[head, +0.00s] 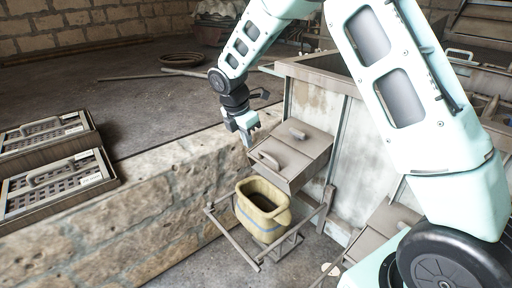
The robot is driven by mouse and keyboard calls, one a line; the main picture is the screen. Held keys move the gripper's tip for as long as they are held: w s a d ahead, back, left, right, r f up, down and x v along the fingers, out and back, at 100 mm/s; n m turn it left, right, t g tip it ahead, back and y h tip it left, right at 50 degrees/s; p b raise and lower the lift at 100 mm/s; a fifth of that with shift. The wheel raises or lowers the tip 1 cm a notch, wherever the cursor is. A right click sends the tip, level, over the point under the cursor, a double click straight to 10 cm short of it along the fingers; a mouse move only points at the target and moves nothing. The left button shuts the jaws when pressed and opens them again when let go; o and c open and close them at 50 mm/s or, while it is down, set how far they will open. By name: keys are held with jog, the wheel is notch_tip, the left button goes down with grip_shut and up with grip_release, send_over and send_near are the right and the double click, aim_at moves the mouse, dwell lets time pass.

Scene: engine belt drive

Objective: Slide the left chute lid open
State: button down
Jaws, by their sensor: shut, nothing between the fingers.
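The chute lid (290,152) is a grey-brown panel with small raised handles. It lies on a sloped chute at the side of a large worn metal bin, in the middle of the head view. My gripper (249,143) is shut and empty. It points down at the upper left edge of the lid. I cannot tell whether it touches the lid. A second, similar chute lid (388,222) shows lower right, partly hidden by my arm.
A yellow bucket (262,208) stands below the chute inside a metal frame (236,243). A stone wall (130,205) runs along the left. Two slotted boxes with handles (55,185) sit at far left. The large bin (315,105) stands behind the lid.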

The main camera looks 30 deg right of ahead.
aim_at(262, 154)
jog(key=shift+w+d+f+p, duration=0.2)
jog(key=shift+d+f+p, duration=0.15)
jog(key=shift+d+f, duration=0.85)
jog(key=shift+w+d+f+p, duration=0.25)
jog(key=shift+d+f, duration=0.55)
jog(key=shift+f, duration=0.85)
jog(key=shift+w+d+f+p, duration=0.1)
jog(key=shift+d+f+p, duration=0.3)
jog(key=shift+d+f, duration=0.8)
jog(key=shift+a+f, duration=0.2)
jog(key=d+p, duration=0.1)
jog(key=d, duration=0.1)
jog(key=w+d+r+p, duration=0.1)
jog(key=d, duration=0.2)
jog(key=d+r+p, duration=0.1)
jog(key=d, duration=0.1)
jog(key=shift+w+d+r, duration=0.25)
jog(key=shift+d, duration=0.3)
